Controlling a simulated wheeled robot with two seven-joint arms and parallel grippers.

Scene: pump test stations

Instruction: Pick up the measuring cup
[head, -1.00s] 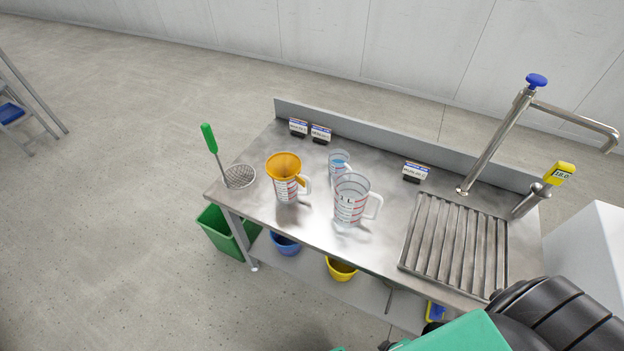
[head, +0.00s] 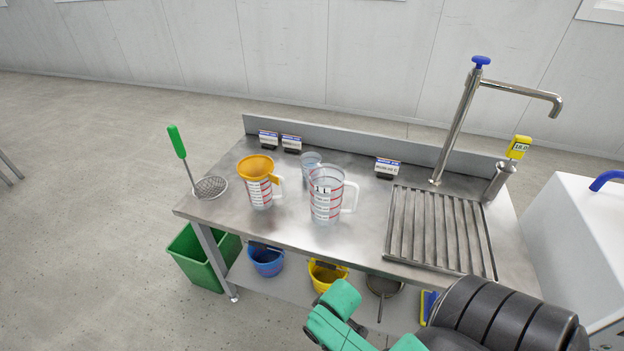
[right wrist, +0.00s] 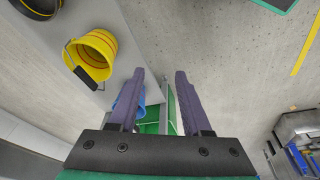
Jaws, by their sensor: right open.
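A large clear measuring cup (head: 326,196) marked 1 L, with red lines and a handle on its right, stands upright on the steel table (head: 290,232). Left of it stands another clear cup (head: 260,194) with an orange funnel (head: 255,167) in its mouth. A smaller clear cup (head: 310,160) stands behind, partly hidden by the large one. My right arm reaches in at the lower right of the head view, in front of the table. My right gripper (right wrist: 160,78) is open and empty in the right wrist view, apart from all the cups. My left gripper is out of view.
A ribbed drain tray (head: 440,230), a tall tap (head: 458,125) and a yellow-headed meter (head: 518,148) are on the right. A green-handled strainer (head: 210,187) lies left. Blue (head: 266,261) and yellow (head: 327,276) buckets sit on the lower shelf. A green bin (head: 195,262) stands left.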

